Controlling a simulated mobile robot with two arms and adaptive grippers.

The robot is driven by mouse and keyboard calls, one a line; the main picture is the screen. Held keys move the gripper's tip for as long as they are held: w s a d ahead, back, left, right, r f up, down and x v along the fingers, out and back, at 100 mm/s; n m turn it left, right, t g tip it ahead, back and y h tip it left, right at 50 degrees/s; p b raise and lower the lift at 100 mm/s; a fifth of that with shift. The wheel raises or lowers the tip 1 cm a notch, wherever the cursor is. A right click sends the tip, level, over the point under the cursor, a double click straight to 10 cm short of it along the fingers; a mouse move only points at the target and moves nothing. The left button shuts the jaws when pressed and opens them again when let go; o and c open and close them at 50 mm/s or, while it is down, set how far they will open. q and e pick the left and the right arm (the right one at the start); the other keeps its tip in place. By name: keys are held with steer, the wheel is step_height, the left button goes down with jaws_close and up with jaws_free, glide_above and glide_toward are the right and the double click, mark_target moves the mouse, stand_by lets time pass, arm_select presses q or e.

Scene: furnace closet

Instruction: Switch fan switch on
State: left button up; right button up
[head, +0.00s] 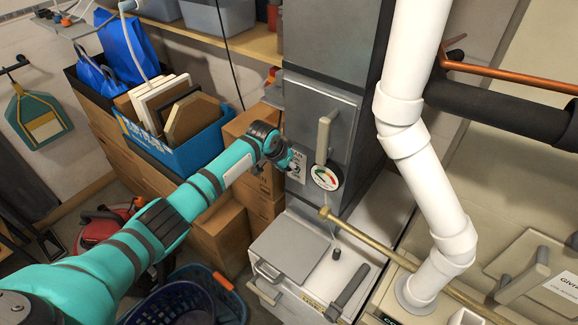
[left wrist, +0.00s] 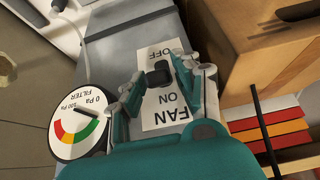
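The fan switch is a small black knob (left wrist: 158,73) on a white label (left wrist: 165,118) reading FAN, ON and OFF. It sits between the words ON and OFF; its exact setting is hard to tell. My left gripper (left wrist: 160,78) is open, with one finger on each side of the knob; I cannot tell whether they touch it. In the head view my left gripper (head: 287,162) is at the label (head: 297,168) on the grey furnace panel and hides the knob. My right gripper is not in view.
A round filter gauge (head: 325,177) is close beside the label, below a vertical handle (head: 324,138). A white pipe (head: 405,130) runs to the right. Cardboard boxes (head: 222,235) and a blue crate (head: 205,140) stand left of the furnace, near my left arm.

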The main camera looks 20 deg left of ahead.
arm_select(q)
steer(key=shift+o, duration=1)
steer(key=v, duration=1.2)
